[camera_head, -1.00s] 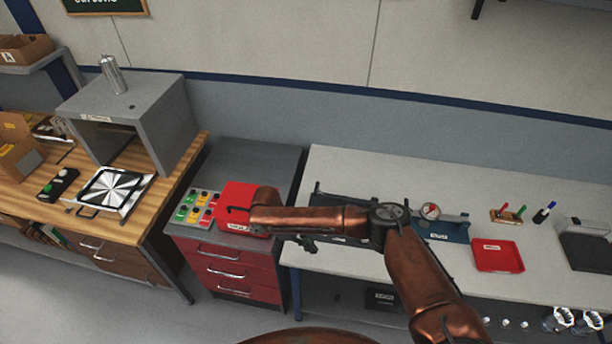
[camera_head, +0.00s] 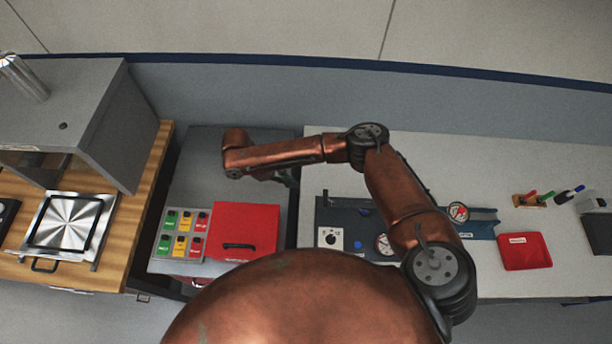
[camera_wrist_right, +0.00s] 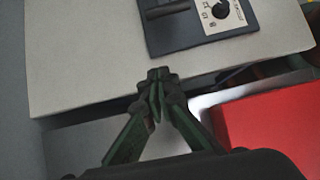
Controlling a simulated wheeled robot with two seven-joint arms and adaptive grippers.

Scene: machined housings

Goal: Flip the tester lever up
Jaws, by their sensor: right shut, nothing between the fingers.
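The tester (camera_head: 345,215) is a long dark-blue unit with dials on the light worktop, partly hidden behind my right arm. Its left end, with a white dial plate, also shows at the top of the wrist view (camera_wrist_right: 205,35). A dark bar (camera_wrist_right: 166,9) on that end looks like the lever; a small dark post (camera_head: 324,197) shows there in the head view. I cannot tell the lever's angle. My right gripper (camera_head: 291,180) is shut and empty, left of the tester and apart from it. Its fingertips (camera_wrist_right: 158,76) meet in the wrist view. My left gripper is out of view.
A red box (camera_head: 245,225) with a black handle and a button panel (camera_head: 183,238) sit on the grey cabinet left of the worktop (camera_head: 480,160). A red tray (camera_head: 524,251) lies to the tester's right. A grey housing (camera_head: 95,110) stands at far left.

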